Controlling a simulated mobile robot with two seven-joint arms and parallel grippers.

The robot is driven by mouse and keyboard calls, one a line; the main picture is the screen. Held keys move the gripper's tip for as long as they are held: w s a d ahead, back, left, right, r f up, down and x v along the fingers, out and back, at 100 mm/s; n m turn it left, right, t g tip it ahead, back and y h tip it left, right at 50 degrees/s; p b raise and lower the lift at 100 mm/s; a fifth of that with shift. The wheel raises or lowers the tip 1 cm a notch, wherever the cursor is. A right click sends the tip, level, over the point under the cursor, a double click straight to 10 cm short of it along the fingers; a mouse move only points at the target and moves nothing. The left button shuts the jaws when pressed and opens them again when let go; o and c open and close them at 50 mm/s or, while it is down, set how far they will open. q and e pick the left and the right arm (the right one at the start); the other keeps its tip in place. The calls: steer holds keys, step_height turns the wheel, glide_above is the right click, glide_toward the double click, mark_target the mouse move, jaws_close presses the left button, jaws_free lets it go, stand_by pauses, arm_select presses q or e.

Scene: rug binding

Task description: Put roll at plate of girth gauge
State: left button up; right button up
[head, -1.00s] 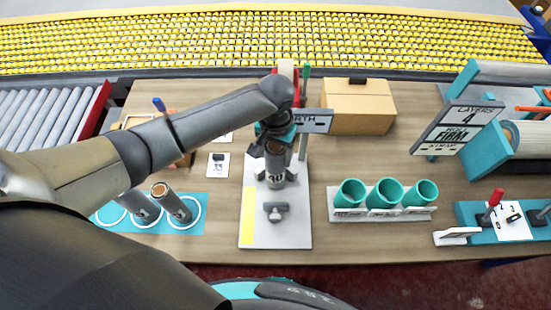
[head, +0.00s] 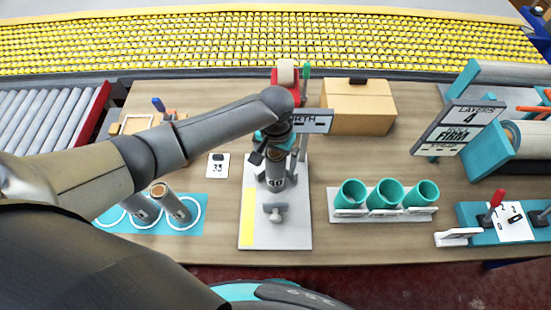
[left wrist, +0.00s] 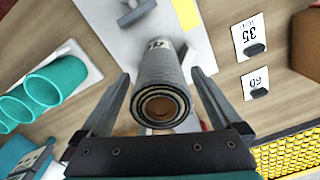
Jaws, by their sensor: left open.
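A grey roll (head: 275,176) marked 40 stands on the pale plate (head: 292,232) of the girth gauge, behind a small grey fitting. My left gripper (head: 276,148) is over the roll's upper end. In the left wrist view, the roll (left wrist: 161,82) shows its ringed brown end between the two spread fingers of my left gripper (left wrist: 163,88), with gaps on both sides. The gauge's sign (head: 312,121) is partly hidden by my arm. Two more rolls, one of them this brown-ended roll (head: 176,206), stand on a teal mat (head: 212,220) with white rings. My right gripper is out of view.
Three teal cups (head: 386,194) stand in a rack right of the gauge. A cardboard box (head: 358,108) is behind them. A number card (head: 218,165) lies left of the gauge. A strapping station (head: 515,145) and a red-handled lever (head: 492,205) are at the right.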

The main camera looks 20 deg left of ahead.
arm_select(q)
step_height(320, 180, up, 12)
steer(key=shift+r+p, duration=0.15)
steer(key=shift+p, duration=0.7)
